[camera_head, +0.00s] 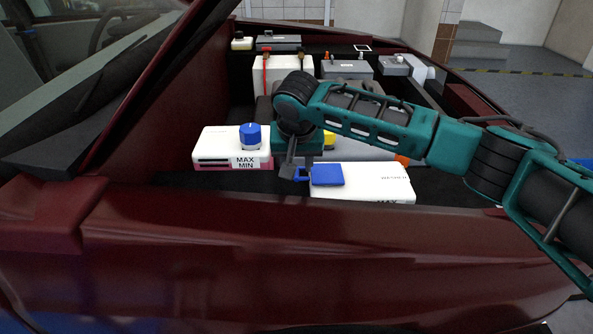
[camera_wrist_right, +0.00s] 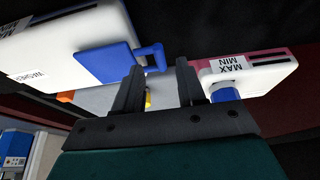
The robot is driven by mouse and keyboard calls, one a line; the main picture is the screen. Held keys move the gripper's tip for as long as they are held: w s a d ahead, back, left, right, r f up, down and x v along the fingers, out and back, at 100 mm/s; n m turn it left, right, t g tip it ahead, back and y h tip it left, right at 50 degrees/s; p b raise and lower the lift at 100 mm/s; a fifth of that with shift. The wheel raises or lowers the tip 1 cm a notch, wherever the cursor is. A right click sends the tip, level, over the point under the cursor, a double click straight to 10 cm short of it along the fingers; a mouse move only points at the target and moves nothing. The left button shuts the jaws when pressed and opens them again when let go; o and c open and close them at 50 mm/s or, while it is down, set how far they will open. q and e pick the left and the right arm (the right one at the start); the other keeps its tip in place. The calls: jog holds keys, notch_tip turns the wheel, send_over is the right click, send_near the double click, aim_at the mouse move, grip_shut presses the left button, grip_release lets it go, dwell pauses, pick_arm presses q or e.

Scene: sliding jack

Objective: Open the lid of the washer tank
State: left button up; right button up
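The washer tank (camera_head: 375,183) is a white box at the front of the engine bay. Its flat blue lid (camera_head: 327,174) lies down on the tank's left end, with a small blue loop tab sticking out to the left. In the right wrist view the tank (camera_wrist_right: 60,38), lid (camera_wrist_right: 103,62) and loop tab (camera_wrist_right: 150,56) show at upper left. My right gripper (camera_head: 291,172) points down just left of the lid, at the tab. Its two fingers (camera_wrist_right: 158,72) are apart, with the tab's end close to or between the tips; contact cannot be told. My left gripper is not in view.
A white coolant tank (camera_head: 218,148) with pink liquid, a MAX/MIN label and a blue cap (camera_head: 250,136) stands left of my gripper. A yellow cap (camera_head: 329,139) is behind it. The dark red car body edge (camera_head: 230,215) runs along the front.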

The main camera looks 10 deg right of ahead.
jog(key=shift+x, duration=1.3)
jog(key=shift+c, duration=0.4)
grip_shut()
